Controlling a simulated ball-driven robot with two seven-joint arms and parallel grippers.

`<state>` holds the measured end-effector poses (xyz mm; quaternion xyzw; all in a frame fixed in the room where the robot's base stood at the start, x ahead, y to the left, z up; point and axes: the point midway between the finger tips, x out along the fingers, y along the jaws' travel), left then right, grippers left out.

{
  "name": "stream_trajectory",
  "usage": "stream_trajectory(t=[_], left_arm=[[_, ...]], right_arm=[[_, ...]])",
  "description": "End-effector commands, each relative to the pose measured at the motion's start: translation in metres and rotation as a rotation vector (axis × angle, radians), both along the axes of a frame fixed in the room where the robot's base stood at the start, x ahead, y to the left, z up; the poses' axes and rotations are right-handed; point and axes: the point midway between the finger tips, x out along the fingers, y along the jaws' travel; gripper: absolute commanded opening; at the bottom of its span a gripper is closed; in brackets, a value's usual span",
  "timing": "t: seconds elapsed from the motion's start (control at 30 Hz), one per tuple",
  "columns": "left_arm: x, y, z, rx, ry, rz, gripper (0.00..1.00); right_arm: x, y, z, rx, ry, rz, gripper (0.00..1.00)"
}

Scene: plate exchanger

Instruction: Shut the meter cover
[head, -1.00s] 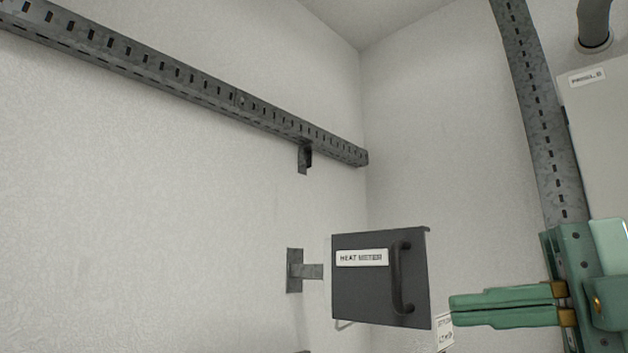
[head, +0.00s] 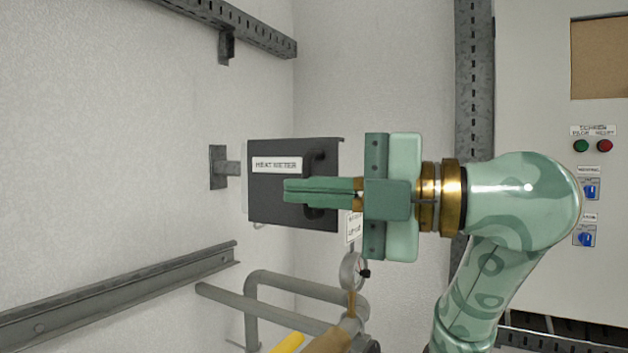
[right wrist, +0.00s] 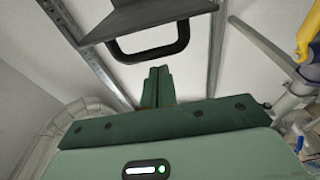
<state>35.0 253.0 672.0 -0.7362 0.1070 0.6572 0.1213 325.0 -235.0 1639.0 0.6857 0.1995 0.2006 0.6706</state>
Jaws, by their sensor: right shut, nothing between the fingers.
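The meter cover (head: 263,207) is a dark grey panel with a white HEAT METER label (head: 277,164), on a wall bracket in the head view. Its black bar handle (head: 317,163) is partly hidden behind my right fingers. My right gripper (head: 286,190) is shut and empty, its fingers lying across the cover's front in this view. In the right wrist view the shut fingertips (right wrist: 158,70) point at the handle (right wrist: 150,54), with a small gap showing between them. The cover (right wrist: 140,18) shows at the top there. I cannot tell how far it stands open. My left gripper is not in view.
A pressure gauge (head: 352,270) and grey pipes (head: 285,284) sit below the cover. A slotted rail (head: 474,80) and a control panel (head: 535,110) with buttons and blue switches stand to the right. The white wall left of the cover is mostly bare.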

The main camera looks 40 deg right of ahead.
Motion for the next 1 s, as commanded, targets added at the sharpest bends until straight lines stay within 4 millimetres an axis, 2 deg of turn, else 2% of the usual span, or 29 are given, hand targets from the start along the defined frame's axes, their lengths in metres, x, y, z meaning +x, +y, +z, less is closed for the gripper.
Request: stream_trajectory(t=[0.17,0.57,1.0], left_arm=[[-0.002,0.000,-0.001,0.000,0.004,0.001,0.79],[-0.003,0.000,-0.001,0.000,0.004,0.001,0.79],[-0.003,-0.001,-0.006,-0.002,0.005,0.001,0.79]], right_arm=[[0.002,-0.009,-0.001,0.001,0.001,0.001,0.00],[0.002,-0.010,-0.001,0.000,0.001,0.011,0.00],[0.002,-0.022,-0.002,0.002,0.002,0.161,0.00]])
